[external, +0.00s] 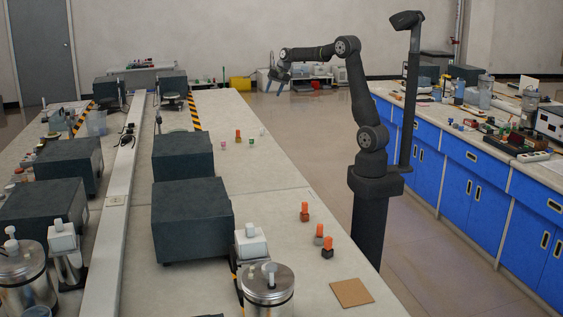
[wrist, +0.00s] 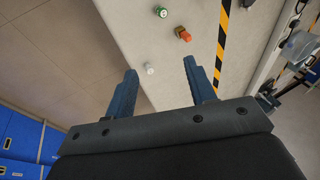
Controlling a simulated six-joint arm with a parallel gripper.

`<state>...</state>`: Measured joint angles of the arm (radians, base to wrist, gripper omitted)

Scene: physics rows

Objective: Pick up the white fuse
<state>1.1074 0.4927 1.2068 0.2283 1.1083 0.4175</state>
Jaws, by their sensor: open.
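The white fuse (wrist: 149,68) is a small pale cylinder on the bench top, seen in the wrist view between the lines of my fingers, closer to the left one. In the external view a small pale thing (external: 262,131) near the bench's right edge appears to be it. My gripper (wrist: 160,72) is open and empty, with its two blue fingers apart.
A green-and-white piece (wrist: 162,12) and an orange piece (wrist: 184,34) lie near the fuse. Several orange pieces (external: 304,211) stand nearer on the bench, with a brown square (external: 351,292). Dark boxes (external: 183,155) line the bench's left side.

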